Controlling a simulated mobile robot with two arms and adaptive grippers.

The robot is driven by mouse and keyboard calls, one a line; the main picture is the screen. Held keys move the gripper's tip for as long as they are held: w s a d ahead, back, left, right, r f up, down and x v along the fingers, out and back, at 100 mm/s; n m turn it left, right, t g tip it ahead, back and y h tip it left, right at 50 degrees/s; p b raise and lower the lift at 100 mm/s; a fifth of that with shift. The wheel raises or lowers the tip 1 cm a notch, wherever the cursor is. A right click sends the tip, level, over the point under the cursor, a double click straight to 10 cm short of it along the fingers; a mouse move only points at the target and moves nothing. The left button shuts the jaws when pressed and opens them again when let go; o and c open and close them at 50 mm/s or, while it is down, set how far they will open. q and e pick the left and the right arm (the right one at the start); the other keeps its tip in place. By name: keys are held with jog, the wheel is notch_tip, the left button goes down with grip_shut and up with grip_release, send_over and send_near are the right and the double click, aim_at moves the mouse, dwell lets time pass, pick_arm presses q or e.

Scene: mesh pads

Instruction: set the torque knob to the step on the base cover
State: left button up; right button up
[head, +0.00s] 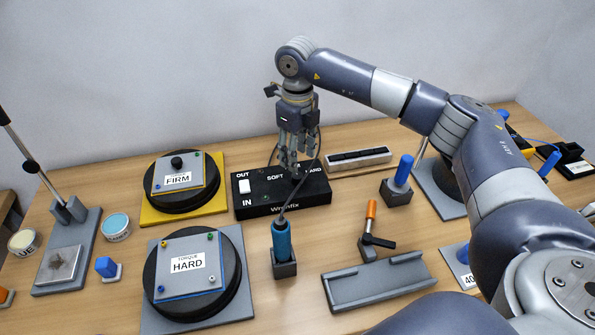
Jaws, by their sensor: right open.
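A black control box (240,208) marked Wrenfix stands mid-table, with a white OUT/IN switch (245,187) and the words SOFT and HARD on top. A further label between them is mostly covered. My right gripper (292,162) points down over the box, open. The knob is hidden behind its fingers, so its setting and any contact cannot be told. Another on a yellow base (150,216) carries a card reading FIRM (178,180). My left gripper is not in view.
A blue-handled tool (281,240) stands in a holder in front of the box, its cable rising past the gripper. A grey tray (375,283), an orange-handled lever (371,215) and a blue peg (403,170) are to the right. A slotted rack (345,168) lies behind.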

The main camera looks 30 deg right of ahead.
aim_at(298, 175)
notch_tip(298, 175, down, 7)
jog(key=shift+f+p, duration=0.1)
jog(key=shift+p, duration=0.55)
jog(key=c, duration=1.1)
